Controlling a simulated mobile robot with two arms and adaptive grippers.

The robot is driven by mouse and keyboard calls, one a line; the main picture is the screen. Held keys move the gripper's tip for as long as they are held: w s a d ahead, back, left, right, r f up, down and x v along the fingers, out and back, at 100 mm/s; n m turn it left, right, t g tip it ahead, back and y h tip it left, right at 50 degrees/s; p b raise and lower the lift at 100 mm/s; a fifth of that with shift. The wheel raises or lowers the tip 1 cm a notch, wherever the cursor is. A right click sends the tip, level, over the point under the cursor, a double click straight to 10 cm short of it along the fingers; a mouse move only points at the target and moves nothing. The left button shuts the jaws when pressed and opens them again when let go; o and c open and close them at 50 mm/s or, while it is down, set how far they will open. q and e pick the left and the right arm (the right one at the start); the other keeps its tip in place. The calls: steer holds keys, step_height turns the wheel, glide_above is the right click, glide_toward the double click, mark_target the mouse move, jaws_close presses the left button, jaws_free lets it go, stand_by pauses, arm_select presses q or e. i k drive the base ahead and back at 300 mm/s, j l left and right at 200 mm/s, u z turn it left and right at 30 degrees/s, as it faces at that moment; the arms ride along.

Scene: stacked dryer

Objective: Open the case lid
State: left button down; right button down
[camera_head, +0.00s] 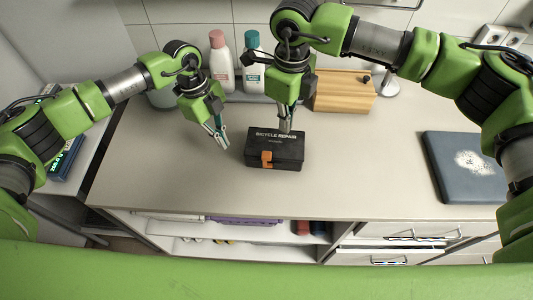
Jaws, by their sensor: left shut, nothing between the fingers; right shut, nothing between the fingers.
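A small black case (290,160) with "BICYCLE REPAIR" lettering and an orange latch (266,159) on its front stands on the counter. Its lid (278,135) is closed. My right gripper (286,129) is shut and empty, pointing down at the back edge of the lid; I cannot tell whether it touches. My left gripper (224,145) is shut and empty, to the left of the case and apart from it, just above the counter.
A pink-white bottle (220,65) and a white bottle with a teal cap (254,70) stand behind. A wooden box (343,92) is at the back right. The counter (350,185) is clear around the case.

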mark_target(291, 145)
steer(key=k, duration=1.5)
